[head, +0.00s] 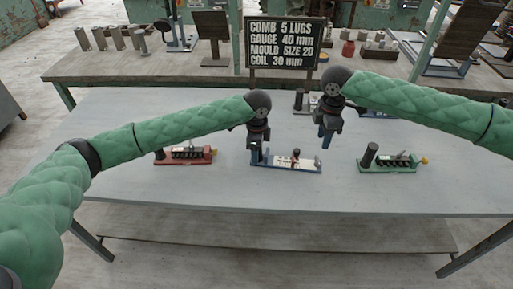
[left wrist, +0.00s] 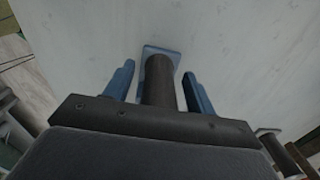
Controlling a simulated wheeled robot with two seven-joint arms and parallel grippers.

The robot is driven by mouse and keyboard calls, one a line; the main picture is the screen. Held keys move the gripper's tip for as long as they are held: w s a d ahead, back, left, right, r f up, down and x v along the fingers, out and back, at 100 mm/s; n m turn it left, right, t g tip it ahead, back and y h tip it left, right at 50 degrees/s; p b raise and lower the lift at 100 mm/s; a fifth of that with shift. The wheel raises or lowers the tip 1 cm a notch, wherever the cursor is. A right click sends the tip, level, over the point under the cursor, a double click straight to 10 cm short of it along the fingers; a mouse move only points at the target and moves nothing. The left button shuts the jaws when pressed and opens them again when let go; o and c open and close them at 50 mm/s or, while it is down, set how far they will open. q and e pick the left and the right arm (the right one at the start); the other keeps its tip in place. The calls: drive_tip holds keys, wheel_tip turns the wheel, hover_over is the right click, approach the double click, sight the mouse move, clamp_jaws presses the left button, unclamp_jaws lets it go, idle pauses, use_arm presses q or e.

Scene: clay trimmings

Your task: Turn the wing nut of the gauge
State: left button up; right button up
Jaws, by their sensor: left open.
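The likely gauge (head: 308,167) is a device with a blue base and a pale plate near the middle of the table. A small red and dark piece (head: 296,153) stands on its plate; I cannot tell whether it is the wing nut. My left gripper (head: 256,156) is at the device's left end. In the left wrist view, its open blue fingers (left wrist: 158,92) stand on either side of a dark upright post (left wrist: 159,78) on a blue base. My right gripper (head: 325,142) hangs above and behind the device's right end, its finger gap too small to read.
A red-based device (head: 186,160) stands to the left and a green-based one (head: 388,167) to the right. Another device (head: 303,102) sits behind. The table's front (head: 270,195) is clear.

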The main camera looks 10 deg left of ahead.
use_arm(q)
drive_tip(key=shift+c, duration=0.3)
drive_tip(key=c, duration=1.1)
clamp_jaws()
use_arm(e)
drive_tip(key=shift+c, duration=0.7)
